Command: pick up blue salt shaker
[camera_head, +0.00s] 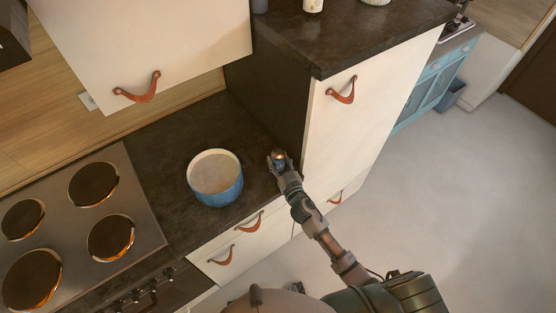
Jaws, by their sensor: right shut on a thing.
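The blue salt shaker (279,163) is small, with a blue body and a lighter metallic top. It is at the right end of the dark counter, just right of the blue pot. My right gripper (279,159) is shut on it, with a finger on each side. The fingers hide part of the shaker. I cannot tell whether its base touches the counter. My left gripper is not in view.
A blue pot (216,190) with a pale inside stands close left of the gripper. A tall cream cabinet (345,125) rises close on the right. A stove with several round burners (93,185) lies at left. An upper cabinet (150,45) hangs above the counter.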

